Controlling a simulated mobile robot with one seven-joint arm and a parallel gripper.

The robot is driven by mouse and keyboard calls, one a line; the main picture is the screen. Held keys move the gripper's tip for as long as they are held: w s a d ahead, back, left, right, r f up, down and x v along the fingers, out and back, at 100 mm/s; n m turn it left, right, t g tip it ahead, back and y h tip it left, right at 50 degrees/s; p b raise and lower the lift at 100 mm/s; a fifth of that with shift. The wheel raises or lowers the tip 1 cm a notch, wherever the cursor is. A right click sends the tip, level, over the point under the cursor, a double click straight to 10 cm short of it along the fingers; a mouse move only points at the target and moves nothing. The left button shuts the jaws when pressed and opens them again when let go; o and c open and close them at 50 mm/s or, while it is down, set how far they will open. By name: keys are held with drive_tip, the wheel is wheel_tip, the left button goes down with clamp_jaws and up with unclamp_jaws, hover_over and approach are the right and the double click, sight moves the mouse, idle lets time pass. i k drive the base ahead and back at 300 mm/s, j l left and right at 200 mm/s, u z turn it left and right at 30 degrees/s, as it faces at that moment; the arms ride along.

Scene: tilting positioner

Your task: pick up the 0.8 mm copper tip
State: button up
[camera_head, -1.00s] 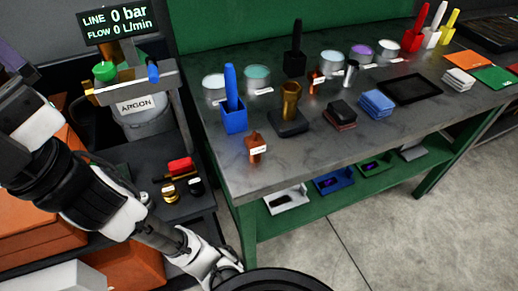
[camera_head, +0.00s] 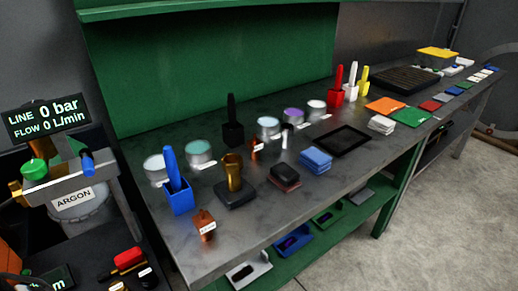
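A small copper-coloured piece with a white label (camera_head: 204,226) stands on the grey bench top near its front left corner. A second copper-coloured piece with a label (camera_head: 255,150) stands farther back, beside a small grey metal piece (camera_head: 286,138). The labels are too small to read, so I cannot tell which piece, if either, is the 0.8 mm copper tip. My gripper is not in view.
A blue holder (camera_head: 178,200) and a brass cup on a dark base (camera_head: 233,188) stand close to the front copper piece. Several round tins, a black tray (camera_head: 343,141) and coloured pads (camera_head: 410,115) cover the bench (camera_head: 290,215). An argon container (camera_head: 80,203) stands left.

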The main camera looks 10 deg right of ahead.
sight(254, 145)
drive_tip(key=i+l+u, duration=0.1)
drive_tip(key=l+u, duration=0.2)
drive_tip(key=l, duration=0.75)
drive_tip(key=l+u, duration=0.3)
drive_tip(key=l, duration=0.75)
drive_tip(key=i+j, duration=0.1)
drive_tip(key=i, duration=0.4)
drive_tip(key=i+j, duration=0.15)
drive_tip(key=i, duration=0.3)
